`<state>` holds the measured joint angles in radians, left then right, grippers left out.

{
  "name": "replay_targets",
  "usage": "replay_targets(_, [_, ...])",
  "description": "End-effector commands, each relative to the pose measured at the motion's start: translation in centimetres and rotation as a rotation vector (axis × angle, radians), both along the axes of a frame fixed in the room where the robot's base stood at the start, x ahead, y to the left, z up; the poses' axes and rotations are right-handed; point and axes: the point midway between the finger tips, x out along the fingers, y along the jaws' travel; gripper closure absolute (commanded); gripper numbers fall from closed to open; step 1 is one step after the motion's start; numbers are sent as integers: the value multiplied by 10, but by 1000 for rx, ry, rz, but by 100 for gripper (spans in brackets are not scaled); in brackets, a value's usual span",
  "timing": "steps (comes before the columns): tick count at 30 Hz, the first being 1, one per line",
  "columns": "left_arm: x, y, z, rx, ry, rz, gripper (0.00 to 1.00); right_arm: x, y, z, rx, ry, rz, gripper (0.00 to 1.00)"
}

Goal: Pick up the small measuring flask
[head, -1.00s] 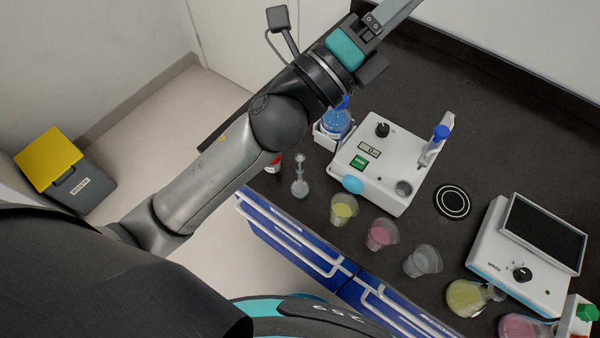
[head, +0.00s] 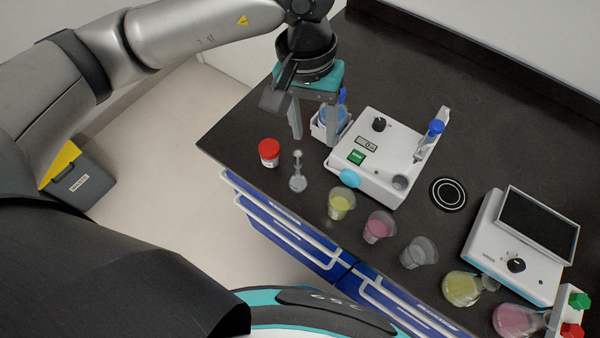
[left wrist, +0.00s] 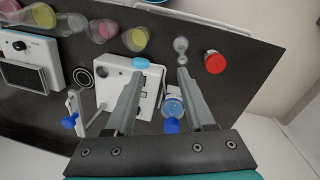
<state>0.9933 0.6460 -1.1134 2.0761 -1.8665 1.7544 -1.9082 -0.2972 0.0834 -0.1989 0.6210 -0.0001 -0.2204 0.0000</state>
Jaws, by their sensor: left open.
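The small measuring flask (head: 298,182) is clear, with a narrow neck and a stopper. It stands upright near the front edge of the dark bench, and it also shows in the left wrist view (left wrist: 181,46). My left gripper (head: 313,136) points down above the bench, behind the flask and close to the blue-capped bottle. Its jaws are open and empty. In the left wrist view the two fingers (left wrist: 160,74) reach toward the flask, which lies beyond the tip of the right finger, apart from it. My right gripper is not in view.
A red-capped jar (head: 269,153) stands left of the flask. A blue-capped bottle (head: 333,117) sits in a white holder beside my fingers. A white device (head: 385,145) is to the right. Cups (head: 341,203) line the front edge.

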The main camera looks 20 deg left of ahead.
Motion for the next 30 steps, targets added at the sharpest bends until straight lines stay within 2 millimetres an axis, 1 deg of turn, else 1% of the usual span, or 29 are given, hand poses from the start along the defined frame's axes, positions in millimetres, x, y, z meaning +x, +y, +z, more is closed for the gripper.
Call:
replay_targets(1, [5, 11, 2, 48, -20, -14, 46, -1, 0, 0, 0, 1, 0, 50])
replay_targets(3, [9, 21, 2, 91, -35, -25, 46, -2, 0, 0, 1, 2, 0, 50])
replay_targets(6, [11, 27, -6, 117, -39, -32, 46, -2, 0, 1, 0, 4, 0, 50])
replay_targets(8, [10, 27, -17, 119, -36, -33, 46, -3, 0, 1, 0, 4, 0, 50])
replay_targets(15, [9, 26, -68, 115, -35, -32, 46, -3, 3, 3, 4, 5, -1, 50])
replay_targets(18, [10, 26, -84, 114, -37, -32, 46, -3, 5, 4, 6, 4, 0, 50])
replay_targets(21, [10, 26, -93, 113, -40, -32, 46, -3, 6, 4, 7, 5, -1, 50])
replay_targets(26, [9, 26, -102, 113, -38, -32, 46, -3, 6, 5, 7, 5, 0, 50])
replay_targets(30, [6, 28, -119, 113, -36, -31, 46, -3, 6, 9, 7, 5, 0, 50])
